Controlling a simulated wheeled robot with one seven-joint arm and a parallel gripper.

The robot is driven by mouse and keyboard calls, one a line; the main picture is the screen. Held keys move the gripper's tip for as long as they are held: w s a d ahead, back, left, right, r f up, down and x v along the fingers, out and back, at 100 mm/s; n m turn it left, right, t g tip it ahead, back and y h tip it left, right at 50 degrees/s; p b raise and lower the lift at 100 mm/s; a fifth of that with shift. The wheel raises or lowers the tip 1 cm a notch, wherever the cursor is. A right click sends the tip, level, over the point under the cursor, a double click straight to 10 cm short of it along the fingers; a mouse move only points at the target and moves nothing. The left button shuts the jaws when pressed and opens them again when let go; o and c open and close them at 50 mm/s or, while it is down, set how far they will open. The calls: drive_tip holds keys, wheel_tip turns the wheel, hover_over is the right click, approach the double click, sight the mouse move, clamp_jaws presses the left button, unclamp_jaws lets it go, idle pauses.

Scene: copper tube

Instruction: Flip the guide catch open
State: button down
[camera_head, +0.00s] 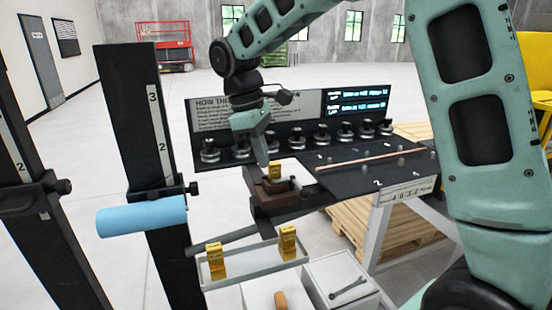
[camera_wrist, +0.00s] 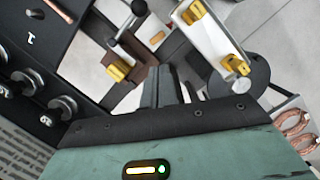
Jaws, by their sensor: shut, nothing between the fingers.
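The bender (camera_head: 268,192) is a brown block on a dark base at the bench's near left end. A small gold piece (camera_head: 275,172) stands on it; in the wrist view this gold piece (camera_wrist: 118,72) sits on the brown block (camera_wrist: 135,88). I cannot tell which part is the guide catch. A dark bar (camera_head: 235,238) runs from the bender toward the lower left. My gripper (camera_head: 264,164) points down just behind and left of the gold piece, its fingers shut and empty. The wrist view shows the closed fingers (camera_wrist: 165,72) beside the brown block; contact is unclear.
A copper tube (camera_head: 355,162) lies on the black bench top. Several round metal dies (camera_head: 240,150) line the back panel. A pale tray (camera_head: 255,265) with two gold pieces stands in front. White bins below hold a wrench (camera_head: 348,287) and a brown-handled item. A blue cylinder (camera_head: 143,221) juts out left.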

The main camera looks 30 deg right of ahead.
sight(275, 184)
drive_tip(key=shift+w+d+r, duration=0.45)
drive_tip(key=shift+w+d, duration=0.15)
drive_tip(key=shift+w, duration=0.25)
drive_tip(key=p+x, duration=0.3)
drive_tip(key=x, duration=0.6)
drive_tip(key=shift+s+d+f, duration=0.1)
drive_tip(key=shift+s+f, duration=0.1)
drive_tip(key=shift+f, duration=0.15)
drive_tip(key=shift+s+d+r+p, duration=0.3)
drive_tip(key=shift+s+d+p, duration=0.45)
drive_tip(key=shift+s+d, duration=0.6)
